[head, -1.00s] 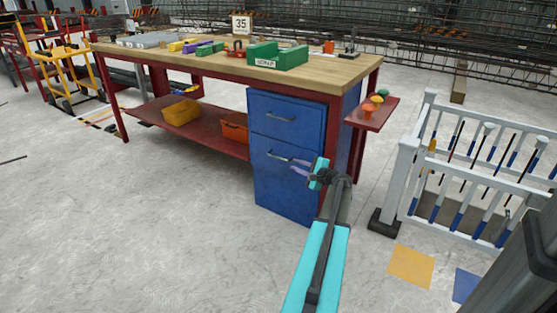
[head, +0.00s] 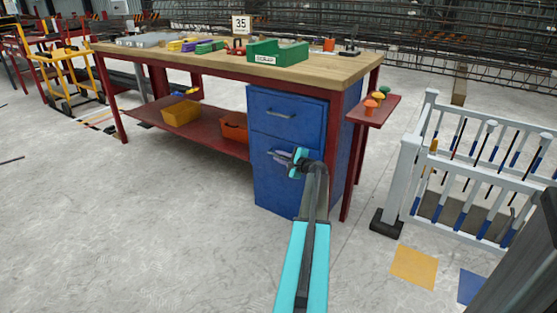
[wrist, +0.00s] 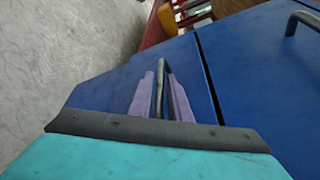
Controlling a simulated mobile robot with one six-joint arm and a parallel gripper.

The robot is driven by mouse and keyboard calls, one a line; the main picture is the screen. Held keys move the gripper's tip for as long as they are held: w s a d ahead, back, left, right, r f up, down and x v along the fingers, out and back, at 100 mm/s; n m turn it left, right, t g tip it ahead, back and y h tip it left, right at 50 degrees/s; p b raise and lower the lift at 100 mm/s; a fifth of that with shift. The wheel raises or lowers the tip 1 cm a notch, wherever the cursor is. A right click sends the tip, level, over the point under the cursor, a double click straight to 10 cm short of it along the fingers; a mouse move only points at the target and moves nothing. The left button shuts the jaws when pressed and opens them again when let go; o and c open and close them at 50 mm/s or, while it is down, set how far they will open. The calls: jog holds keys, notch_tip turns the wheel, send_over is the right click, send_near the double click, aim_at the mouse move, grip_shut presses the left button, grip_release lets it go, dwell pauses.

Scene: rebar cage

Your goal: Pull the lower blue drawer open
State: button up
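The lower blue drawer (head: 272,185) is the bottom front of the blue cabinet under the workbench, and it looks flush with the cabinet. Its bar handle (wrist: 160,84) runs between the two purple fingers of my gripper (wrist: 164,92) in the wrist view, one finger close on each side. The fingers look closed on the bar. In the head view, my gripper (head: 284,156) is at the lower drawer's handle and hides much of it. The upper drawer (head: 290,113) is shut, with its own handle (wrist: 300,22) at the wrist view's upper right.
The workbench (head: 230,68) carries a green box and several small items. An orange bin (head: 234,127) and a yellow bin (head: 181,112) sit on its lower shelf. A white railing (head: 407,160) stands to the right. The floor before the drawers is clear.

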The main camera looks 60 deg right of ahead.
jog(key=shift+w+d, duration=0.1)
jog(key=shift+w, duration=0.35)
grip_shut()
jog(key=shift+f, duration=0.1)
